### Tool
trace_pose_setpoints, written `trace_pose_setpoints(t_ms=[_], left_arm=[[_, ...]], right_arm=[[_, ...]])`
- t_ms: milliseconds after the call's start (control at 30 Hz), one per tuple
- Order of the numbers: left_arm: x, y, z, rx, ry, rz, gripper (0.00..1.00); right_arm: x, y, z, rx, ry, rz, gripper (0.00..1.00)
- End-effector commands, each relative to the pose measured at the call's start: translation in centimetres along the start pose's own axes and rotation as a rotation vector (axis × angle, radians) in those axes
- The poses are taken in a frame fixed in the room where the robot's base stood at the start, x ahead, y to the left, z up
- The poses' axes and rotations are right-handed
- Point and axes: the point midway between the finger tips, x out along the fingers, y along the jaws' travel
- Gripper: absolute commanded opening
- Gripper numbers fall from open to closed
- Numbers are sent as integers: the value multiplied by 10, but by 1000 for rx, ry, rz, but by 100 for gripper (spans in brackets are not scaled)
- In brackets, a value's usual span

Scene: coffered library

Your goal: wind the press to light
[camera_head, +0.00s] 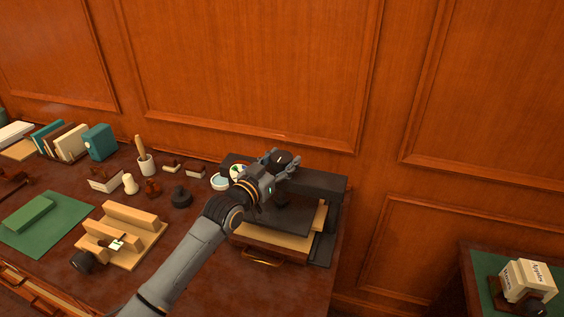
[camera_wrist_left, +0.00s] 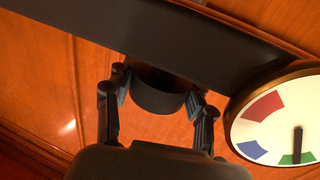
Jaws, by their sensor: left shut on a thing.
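The press (camera_head: 318,182) is a dark frame with a flat dark plate over pale boards, at the right end of the desk. My left gripper (camera_head: 280,163) is at the top of the press, shut on its dark round knob (camera_wrist_left: 158,95), with one finger on each side. A round white dial (camera_head: 238,171) with coloured segments is beside the gripper. In the left wrist view the dial (camera_wrist_left: 270,112) shows red, blue and green segments, and its black needle lies over the green one. The dial's right side is cut off there. My right gripper is not in view.
On the desk (camera_head: 205,285) left of the press are a wooden jig (camera_head: 135,222), a dark stamp (camera_head: 181,197), a pot with a brush (camera_head: 146,162) and books (camera_head: 68,142). A wood-panelled wall stands behind. A second table with pale boxes (camera_head: 528,280) is at the lower right.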

Motion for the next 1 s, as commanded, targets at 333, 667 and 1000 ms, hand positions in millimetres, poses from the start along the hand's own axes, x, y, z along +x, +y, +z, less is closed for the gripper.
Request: trace_pose_setpoints(t_ms=[333,667,1000], left_arm=[[0,0,-1,0,1,-1,65],[0,0,-32,0,5,0,65],[1,0,-91,1,3,0,65]], right_arm=[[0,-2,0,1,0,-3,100],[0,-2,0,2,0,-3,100],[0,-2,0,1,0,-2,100]])
